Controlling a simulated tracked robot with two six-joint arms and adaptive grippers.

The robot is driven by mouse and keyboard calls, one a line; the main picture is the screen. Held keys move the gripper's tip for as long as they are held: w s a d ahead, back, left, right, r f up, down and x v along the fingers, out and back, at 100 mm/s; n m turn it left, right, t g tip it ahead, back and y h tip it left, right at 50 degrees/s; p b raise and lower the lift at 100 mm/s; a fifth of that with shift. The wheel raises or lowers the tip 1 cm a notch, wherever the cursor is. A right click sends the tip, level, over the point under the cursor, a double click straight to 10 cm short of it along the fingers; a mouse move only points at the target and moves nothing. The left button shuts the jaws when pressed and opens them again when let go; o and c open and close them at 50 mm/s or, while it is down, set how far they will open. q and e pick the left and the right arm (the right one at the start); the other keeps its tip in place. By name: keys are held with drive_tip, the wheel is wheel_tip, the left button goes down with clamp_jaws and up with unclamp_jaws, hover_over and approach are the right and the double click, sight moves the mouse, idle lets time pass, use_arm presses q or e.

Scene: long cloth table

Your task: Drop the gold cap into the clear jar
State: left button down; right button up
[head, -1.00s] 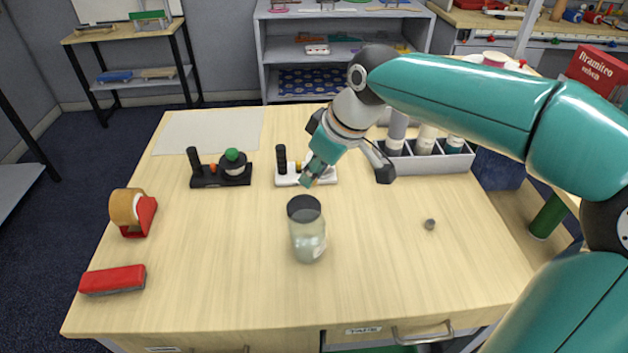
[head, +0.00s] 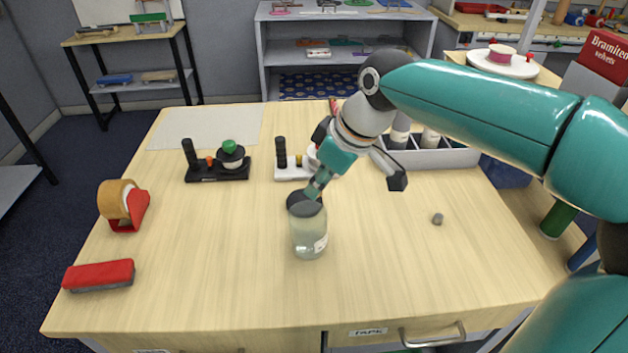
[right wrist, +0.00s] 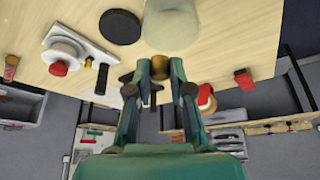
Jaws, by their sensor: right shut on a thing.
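The clear jar (head: 309,236) stands upright on the table, and its open mouth faces up. It also shows at the top of the right wrist view (right wrist: 171,26). My right gripper (head: 313,191) points down at the jar's mouth from behind. In the right wrist view its fingertips (right wrist: 159,70) are shut on the small gold cap (right wrist: 158,69), close to the jar's rim. The cap is hidden in the head view. I cannot tell whether it is inside the rim. My left gripper is not in view.
A black disc (right wrist: 121,27) lies next to the jar. Black (head: 217,172) and white (head: 290,172) stands are behind. A tape dispenser (head: 123,206) and red block (head: 98,275) are left, a small grey piece (head: 437,219) right. The table's front middle is clear.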

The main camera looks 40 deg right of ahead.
drive_tip(key=o, duration=0.9)
drive_tip(key=v, duration=1.2)
